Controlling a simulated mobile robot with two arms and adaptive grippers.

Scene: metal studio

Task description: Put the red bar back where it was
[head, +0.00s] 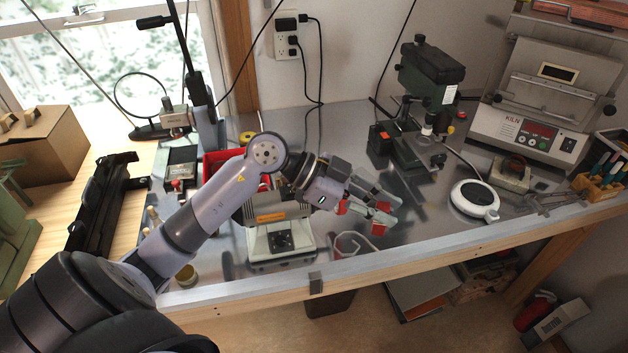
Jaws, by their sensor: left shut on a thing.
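My left gripper (377,214) reaches in from the left over the middle of the metal workbench (420,215). Its fingers are shut on the red bar (379,228), which shows only as small red patches at and between the fingers. The gripper hides most of the bar, so its full shape and tilt cannot be told. The gripper is above the bench, behind a white curved piece with red in it (346,241) near the front edge. My right gripper is not in view.
A light-coloured machine (281,243) stands below my left forearm. A red bin (212,165) is partly hidden behind the arm. A round white hotplate (474,200), a green machine (427,75) and a kiln (540,100) stand to the right. Some metal bench top right of the gripper is clear.

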